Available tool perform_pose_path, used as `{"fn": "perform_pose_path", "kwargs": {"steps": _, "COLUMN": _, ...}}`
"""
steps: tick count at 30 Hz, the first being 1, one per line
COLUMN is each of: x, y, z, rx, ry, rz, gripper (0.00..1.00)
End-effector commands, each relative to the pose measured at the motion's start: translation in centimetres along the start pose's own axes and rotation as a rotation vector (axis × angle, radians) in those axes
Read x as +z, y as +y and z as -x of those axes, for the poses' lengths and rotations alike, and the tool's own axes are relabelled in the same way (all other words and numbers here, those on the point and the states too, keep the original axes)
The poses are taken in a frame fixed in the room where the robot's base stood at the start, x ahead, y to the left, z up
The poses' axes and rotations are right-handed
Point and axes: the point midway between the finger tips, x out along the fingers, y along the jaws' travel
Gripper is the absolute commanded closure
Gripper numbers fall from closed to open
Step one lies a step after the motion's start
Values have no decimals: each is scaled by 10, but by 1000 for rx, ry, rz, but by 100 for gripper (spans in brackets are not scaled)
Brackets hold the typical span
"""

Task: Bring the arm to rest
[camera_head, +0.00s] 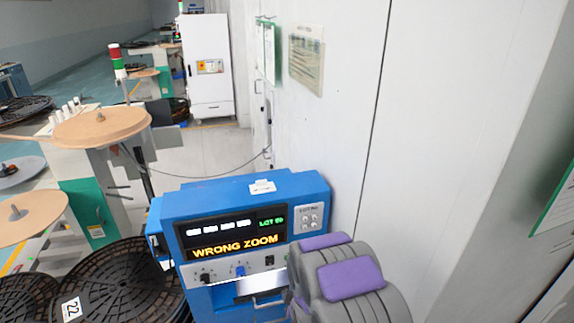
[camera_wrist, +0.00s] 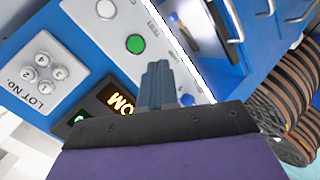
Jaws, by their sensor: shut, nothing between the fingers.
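My arm, grey with purple pads, is folded at the lower right of the head view, in front of the right part of a blue machine (camera_head: 240,190). In the wrist view my gripper (camera_wrist: 158,72) shows as slim grey-blue fingers past a dark plate and purple pad. The fingers are shut and empty. They appear over the machine's front panel (camera_wrist: 75,35), with a green button (camera_wrist: 135,44) beyond them. I cannot tell how far the tips are from the panel. In the head view the fingertips are hidden or not distinguishable.
A white wall (camera_head: 430,130) stands close on the right. Black slotted reels (camera_head: 120,275) and a station with a tan disc (camera_head: 102,126) stand on the left. Open floor (camera_head: 205,150) lies behind the machine, before a white cabinet (camera_head: 208,85).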

Motion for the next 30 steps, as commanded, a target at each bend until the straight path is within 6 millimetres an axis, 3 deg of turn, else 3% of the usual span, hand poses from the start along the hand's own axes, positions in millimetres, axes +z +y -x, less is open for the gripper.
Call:
{"fn": "perform_pose_path", "kwargs": {"steps": 3, "x": 3, "y": 21, "z": 19, "rx": -70, "ry": -55, "rz": -106, "gripper": 100}}
{"fn": "perform_pose_path", "kwargs": {"steps": 8, "x": 9, "y": 38, "z": 53, "rx": -171, "ry": -140, "rz": -250, "gripper": 100}}
{"fn": "perform_pose_path", "kwargs": {"steps": 14, "x": 17, "y": 54, "z": 107, "rx": -286, "ry": -261, "rz": -428, "gripper": 100}}
{"fn": "perform_pose_path", "kwargs": {"steps": 23, "x": 26, "y": 63, "z": 211, "rx": -434, "ry": -474, "rz": -684, "gripper": 100}}
{"fn": "perform_pose_path", "kwargs": {"steps": 30, "x": 32, "y": 58, "z": 309, "rx": -526, "ry": -673, "rz": -876, "gripper": 100}}
